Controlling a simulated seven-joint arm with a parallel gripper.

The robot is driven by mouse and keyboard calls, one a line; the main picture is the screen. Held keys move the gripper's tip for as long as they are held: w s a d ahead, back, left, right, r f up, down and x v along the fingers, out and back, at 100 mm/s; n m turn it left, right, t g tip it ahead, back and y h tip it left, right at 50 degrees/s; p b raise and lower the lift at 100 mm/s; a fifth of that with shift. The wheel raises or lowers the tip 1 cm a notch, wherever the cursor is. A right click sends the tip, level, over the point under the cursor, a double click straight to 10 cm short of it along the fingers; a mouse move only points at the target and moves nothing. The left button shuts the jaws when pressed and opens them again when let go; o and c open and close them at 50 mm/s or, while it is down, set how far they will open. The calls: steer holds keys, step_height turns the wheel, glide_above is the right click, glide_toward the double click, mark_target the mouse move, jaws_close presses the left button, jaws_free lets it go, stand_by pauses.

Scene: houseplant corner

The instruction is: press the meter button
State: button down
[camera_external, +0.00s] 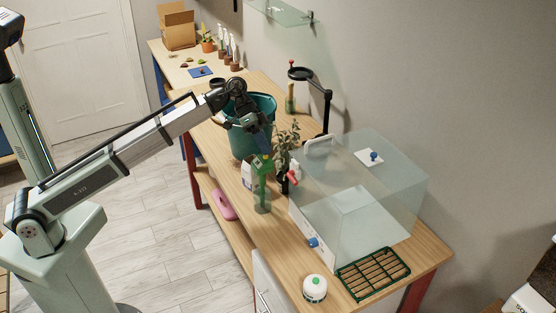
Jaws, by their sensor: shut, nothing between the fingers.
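A small white rounded device (315,288) with a green spot on top stands at the front edge of the bench, left of the green rack. It looks like a button unit, but I cannot tell for sure that it is the meter. My gripper (262,162) points down over the front part of the bench, shut and empty, well behind and to the left of the white device. A green bottle-like thing (262,190) shows just below the fingers; I cannot tell whether they touch it.
A clear box (395,205) with a red knob and blue knobs fills the bench's right part. A green wire rack (372,274) lies in front of it. A leafy plant (287,140), a green bucket (264,103) and a black stand (327,105) are behind my gripper.

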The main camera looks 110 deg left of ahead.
steer(key=shift+r, duration=0.65)
stand_by(0.3)
step_height(320, 180, up, 6)
stand_by(0.7)
